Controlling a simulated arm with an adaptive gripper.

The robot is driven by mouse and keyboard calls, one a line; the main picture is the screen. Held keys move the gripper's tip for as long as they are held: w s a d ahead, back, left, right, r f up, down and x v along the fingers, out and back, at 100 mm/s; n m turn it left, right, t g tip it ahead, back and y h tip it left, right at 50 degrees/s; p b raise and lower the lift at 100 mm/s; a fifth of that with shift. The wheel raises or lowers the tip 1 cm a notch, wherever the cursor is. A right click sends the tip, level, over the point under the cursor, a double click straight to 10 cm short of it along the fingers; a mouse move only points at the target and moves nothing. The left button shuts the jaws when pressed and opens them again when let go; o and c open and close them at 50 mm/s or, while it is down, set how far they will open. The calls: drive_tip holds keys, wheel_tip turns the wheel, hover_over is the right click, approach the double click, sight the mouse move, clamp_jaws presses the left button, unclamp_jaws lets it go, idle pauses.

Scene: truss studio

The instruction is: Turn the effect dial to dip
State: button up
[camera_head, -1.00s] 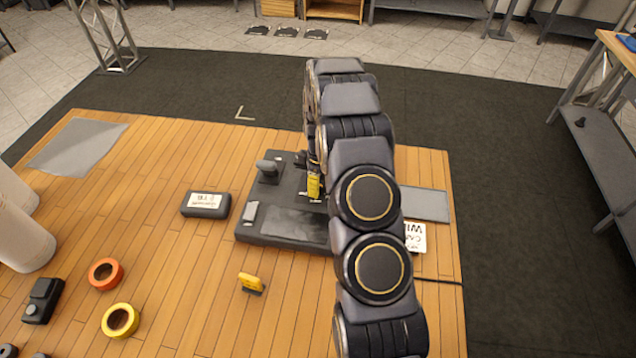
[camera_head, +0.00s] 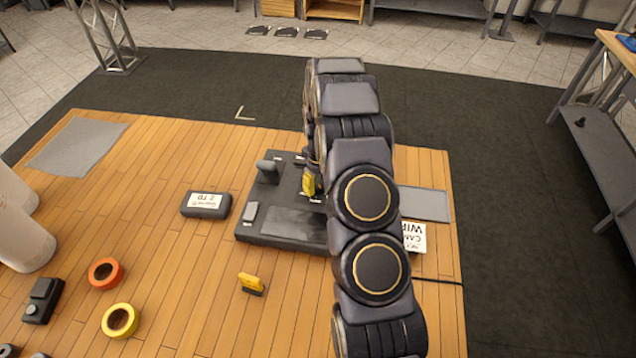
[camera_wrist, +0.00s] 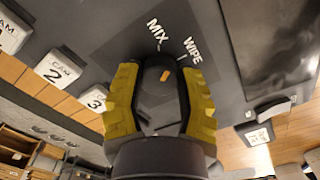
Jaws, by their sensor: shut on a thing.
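The effect dial (camera_wrist: 166,88) is a dark round knob with an orange mark, on the dark console (camera_head: 290,228). My gripper (camera_wrist: 160,75) is shut on it, with a yellow-padded finger on each side. In the wrist view, the words MIX (camera_wrist: 157,34) and WIPE (camera_wrist: 191,49) show just beyond the dial. The orange mark tilts toward the WIPE side. No DIP label can be read. In the head view, a yellow finger of my gripper (camera_head: 309,184) shows above the console, and my arm hides the dial and the console's right part.
White camera keys (camera_wrist: 61,70) line the console at left in the wrist view. A grey lever (camera_head: 268,170) stands on the console.

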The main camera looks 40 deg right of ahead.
drive_tip(key=m, duration=0.4)
drive_tip(key=shift+m, duration=0.4)
drive_tip(key=m, duration=0.9)
drive_tip(key=shift+m, duration=1.9)
drive_tip(key=o, duration=1.1)
